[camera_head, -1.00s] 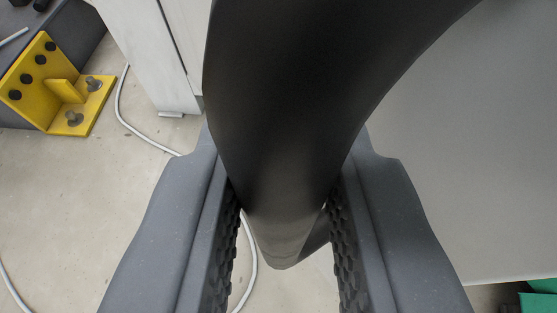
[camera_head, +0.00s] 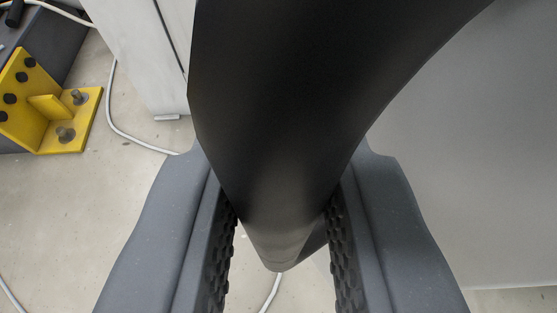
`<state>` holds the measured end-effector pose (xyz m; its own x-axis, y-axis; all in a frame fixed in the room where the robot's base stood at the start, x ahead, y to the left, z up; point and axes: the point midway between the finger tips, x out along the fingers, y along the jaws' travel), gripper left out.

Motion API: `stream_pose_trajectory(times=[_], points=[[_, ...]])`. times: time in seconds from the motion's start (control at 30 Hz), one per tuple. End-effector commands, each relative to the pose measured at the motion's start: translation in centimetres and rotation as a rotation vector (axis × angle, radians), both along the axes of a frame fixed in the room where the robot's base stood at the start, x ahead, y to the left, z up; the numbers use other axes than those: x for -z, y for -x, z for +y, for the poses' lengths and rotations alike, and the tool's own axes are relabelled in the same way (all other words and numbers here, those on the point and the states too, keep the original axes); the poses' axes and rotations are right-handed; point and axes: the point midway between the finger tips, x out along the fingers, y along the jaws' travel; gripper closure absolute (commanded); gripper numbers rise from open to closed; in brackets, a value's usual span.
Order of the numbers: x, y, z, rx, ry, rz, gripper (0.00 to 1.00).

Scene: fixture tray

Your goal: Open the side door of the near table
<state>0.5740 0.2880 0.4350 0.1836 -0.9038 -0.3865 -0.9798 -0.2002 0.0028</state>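A large black curved handle (camera_head: 280,110) fills the middle of the camera_head view and narrows to a blunt tip low in the picture. My gripper (camera_head: 280,215) has one grey finger with a ribbed dark pad on each side of it, and both pads appear to press on the handle's sides. A plain light grey panel (camera_head: 470,170), apparently the side door, lies behind the handle on the right. The handle hides where it joins the panel. The door's hinge and the table body cannot be made out.
A white cabinet-like leg (camera_head: 140,60) stands on the floor at upper left. A yellow bolted bracket (camera_head: 60,105) sits beside a dark block (camera_head: 60,45) at far left. A pale cable (camera_head: 120,125) runs over the concrete floor (camera_head: 90,220), which is otherwise open at left.

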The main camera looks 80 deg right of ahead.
Motion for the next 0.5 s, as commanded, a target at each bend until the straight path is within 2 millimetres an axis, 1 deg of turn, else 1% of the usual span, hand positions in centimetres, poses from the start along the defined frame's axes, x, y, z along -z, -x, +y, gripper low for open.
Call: stream_pose_trajectory(times=[0.03,0.33,0.37,0.4,0.5], points=[[-0.06,-0.30,-0.54,0.008,0.007,-0.005,1.00],[-0.19,-0.02,0.07,-0.003,0.009,-0.007,1.00],[-0.19,-0.01,0.10,-0.004,0.009,-0.007,0.75],[-0.20,0.00,0.12,-0.004,0.008,-0.007,0.64],[-0.20,0.12,0.35,-0.008,0.007,-0.006,0.62]])
